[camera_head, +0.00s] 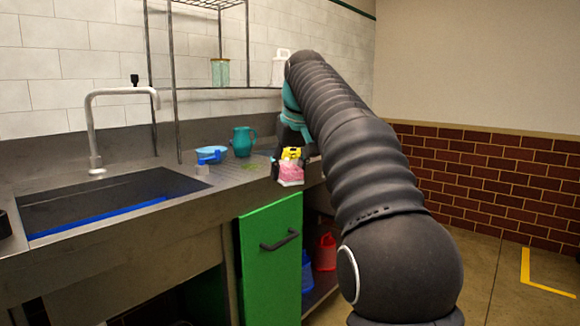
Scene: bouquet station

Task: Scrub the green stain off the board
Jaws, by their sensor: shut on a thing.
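The board is the ribbed grey draining surface (222,178) to the right of the sink. A green stain (246,190) shows faintly on it, left of my gripper. My gripper (290,160) is at the counter's front right edge, shut on a pink sponge (290,175). A yellow part shows just above the pink. The sponge looks to be at or just past the counter's front edge; I cannot tell whether it touches the surface. My arm hides the right end of the counter.
A sink (110,195) with a tall faucet (92,130) is at left. A blue bowl (211,153), a blue-handled item (210,159) and a teal jug (243,142) stand behind the board. A wire rack (175,80) rises behind. A green cabinet door (270,260) is below.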

